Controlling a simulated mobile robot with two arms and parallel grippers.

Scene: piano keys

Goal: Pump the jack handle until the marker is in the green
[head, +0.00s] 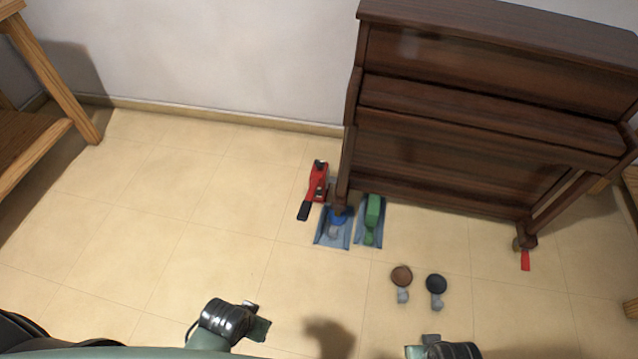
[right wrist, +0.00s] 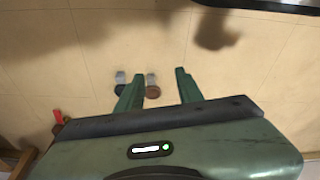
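A red jack (head: 318,180) stands on the floor beside the piano's left front leg. Its black-ended handle (head: 303,211) points toward the front left, low to the floor. A marker and a green zone are too small to make out on it. My left gripper (head: 258,322) is partly visible at the bottom of the head view, well short of the jack; its fingers are not clear. My right arm's end (head: 442,348) shows at the bottom edge. In the right wrist view, my right gripper (right wrist: 158,76) is open and empty above the floor.
A brown piano (head: 480,120) stands against the wall. By its left leg lie a blue pad (head: 320,239) and a green block (head: 373,212) on another pad. Brown (head: 401,275) and black (head: 436,284) round-topped casters lie in front. A red wedge (head: 525,261) is by the right leg. Left floor is clear.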

